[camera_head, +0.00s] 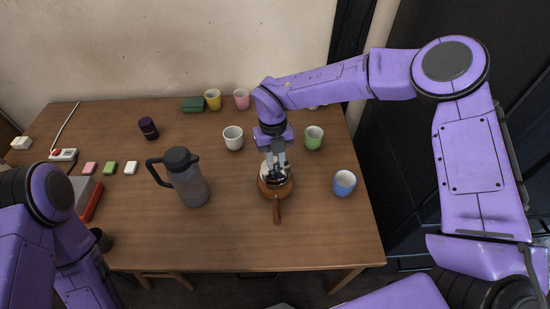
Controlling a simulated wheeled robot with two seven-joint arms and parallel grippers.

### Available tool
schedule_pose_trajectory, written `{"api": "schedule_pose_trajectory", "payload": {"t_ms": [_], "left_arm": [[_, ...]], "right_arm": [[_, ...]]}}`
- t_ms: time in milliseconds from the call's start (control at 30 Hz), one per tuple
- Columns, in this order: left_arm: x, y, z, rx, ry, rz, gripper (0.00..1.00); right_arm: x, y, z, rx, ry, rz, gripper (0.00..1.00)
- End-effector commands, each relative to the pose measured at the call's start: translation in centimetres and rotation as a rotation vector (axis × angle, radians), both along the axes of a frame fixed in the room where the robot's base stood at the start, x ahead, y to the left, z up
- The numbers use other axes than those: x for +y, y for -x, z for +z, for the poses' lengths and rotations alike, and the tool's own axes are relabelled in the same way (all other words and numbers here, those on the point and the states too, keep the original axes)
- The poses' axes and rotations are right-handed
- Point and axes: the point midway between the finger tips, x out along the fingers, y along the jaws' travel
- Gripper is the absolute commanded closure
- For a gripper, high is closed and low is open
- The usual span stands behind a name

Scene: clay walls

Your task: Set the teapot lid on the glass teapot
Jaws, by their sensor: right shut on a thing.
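The glass teapot (262,187) stands right of the table's middle, amber-brown, with its wooden handle (277,212) pointing to the front edge. My right gripper (276,172) points down directly over the teapot's top. It is shut on the teapot lid (277,180), a small dark piece mostly hidden by the fingers. The lid is at the teapot's opening; I cannot tell whether it touches the rim.
A dark jug (190,187) stands left of the teapot. A white cup (233,138), green cup (314,137) and blue cup (344,183) stand around it. Yellow (213,100) and pink (242,98) cups are at the back. The table's front middle is clear.

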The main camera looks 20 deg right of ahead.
Motion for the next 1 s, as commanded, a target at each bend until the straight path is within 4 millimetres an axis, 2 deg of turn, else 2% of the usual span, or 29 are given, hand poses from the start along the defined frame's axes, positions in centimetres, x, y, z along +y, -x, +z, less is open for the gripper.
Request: {"api": "schedule_pose_trajectory", "payload": {"t_ms": [833, 867, 900, 933, 1000], "left_arm": [[0.0, 0.0, -1.3, 0.000, 0.000, 0.000, 0.58], [0.0, 0.0, -1.2, 0.000, 0.000, 0.000, 0.58], [0.0, 0.0, -1.2, 0.000, 0.000, 0.000, 0.58], [0.0, 0.0, -1.2, 0.000, 0.000, 0.000, 0.58], [0.0, 0.0, -1.2, 0.000, 0.000, 0.000, 0.58]], "right_arm": [[0.0, 0.0, -2.1, 0.000, 0.000, 0.000, 1.00], [0.0, 0.0, -2.0, 0.000, 0.000, 0.000, 0.69], [0.0, 0.0, -2.0, 0.000, 0.000, 0.000, 0.56], [0.0, 0.0, -2.0, 0.000, 0.000, 0.000, 0.49], [0.0, 0.0, -2.0, 0.000, 0.000, 0.000, 0.49]]}}
